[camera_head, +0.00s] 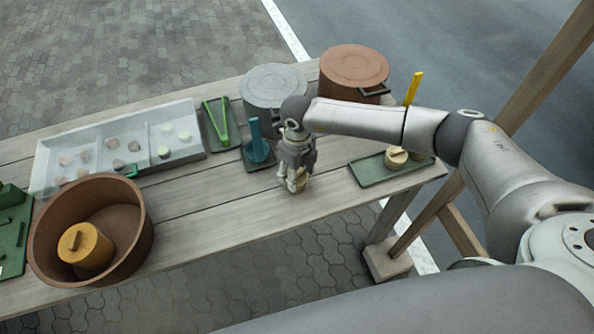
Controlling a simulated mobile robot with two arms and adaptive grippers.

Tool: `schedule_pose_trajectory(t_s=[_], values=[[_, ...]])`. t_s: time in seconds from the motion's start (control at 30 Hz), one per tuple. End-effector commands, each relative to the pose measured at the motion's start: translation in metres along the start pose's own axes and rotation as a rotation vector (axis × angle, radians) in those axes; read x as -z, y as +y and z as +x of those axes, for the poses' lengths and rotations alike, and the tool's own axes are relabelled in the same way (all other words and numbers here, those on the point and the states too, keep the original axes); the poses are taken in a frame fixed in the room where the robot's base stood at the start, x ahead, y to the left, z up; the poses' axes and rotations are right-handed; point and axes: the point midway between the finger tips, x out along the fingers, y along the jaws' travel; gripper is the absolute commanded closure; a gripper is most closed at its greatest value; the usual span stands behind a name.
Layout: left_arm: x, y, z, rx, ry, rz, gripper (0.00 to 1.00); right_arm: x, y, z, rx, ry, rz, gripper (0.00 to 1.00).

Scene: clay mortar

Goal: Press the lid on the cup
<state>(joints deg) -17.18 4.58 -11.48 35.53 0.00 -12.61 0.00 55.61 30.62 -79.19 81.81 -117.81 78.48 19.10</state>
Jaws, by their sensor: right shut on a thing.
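My right gripper (297,178) points down over the front middle of the table, its fingers shut on a small tan piece (298,185). Only a little of this piece shows between and below the fingers, so I cannot tell whether it is a lid, a cup or both. A similar small tan round piece (396,156) with a raised ridge on top stands on the green tray (372,175) at the right end of the table. My left gripper is not in view.
A brown basin (140,232) holding a yellow lidded pot (88,248) stands at left. Behind are a white compartment tray (190,145), a teal tool (257,148), a grey pot (272,88) and a brown pot (353,68). The table (215,205) is clear left of my gripper.

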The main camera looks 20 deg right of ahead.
Motion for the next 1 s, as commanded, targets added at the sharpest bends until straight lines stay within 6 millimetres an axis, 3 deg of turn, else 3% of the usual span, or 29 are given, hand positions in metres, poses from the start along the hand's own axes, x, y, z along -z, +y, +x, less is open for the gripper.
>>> schedule_pose_trajectory(t_s=[1.0], values=[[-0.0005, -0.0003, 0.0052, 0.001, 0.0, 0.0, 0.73, -0.0002, -0.0002, 0.0029, 0.0, 0.0, 0.0, 0.54]])
